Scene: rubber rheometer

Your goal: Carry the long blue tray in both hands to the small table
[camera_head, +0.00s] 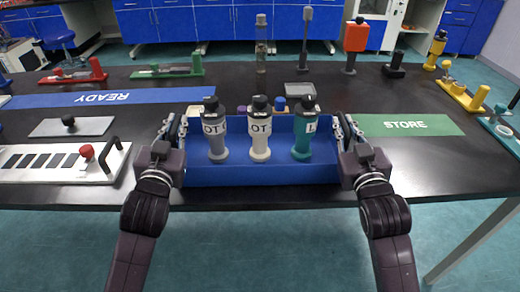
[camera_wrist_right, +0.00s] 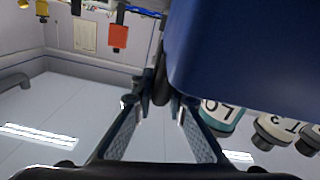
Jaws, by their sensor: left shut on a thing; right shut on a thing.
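The long blue tray (camera_head: 262,174) is at the front edge of the black table, level, between my grippers. It holds a grey bottle (camera_head: 215,140), a cream bottle (camera_head: 260,138) and a teal bottle (camera_head: 302,140), all upright. My left gripper (camera_head: 178,128) is shut on the tray's left end. My right gripper (camera_head: 346,130) is shut on its right end. In the right wrist view the tray (camera_wrist_right: 250,50) fills the upper right, beside the right gripper's fingers (camera_wrist_right: 160,102). I cannot tell whether the tray touches the tabletop. No small table is recognisable.
The black table (camera_head: 390,185) has a blue READY strip (camera_head: 60,99) at left and a green STORE strip (camera_head: 410,125) at right. A white plate with a black handle (camera_head: 70,163) lies left of my left gripper. Several fixtures stand behind. Floor is clear in front.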

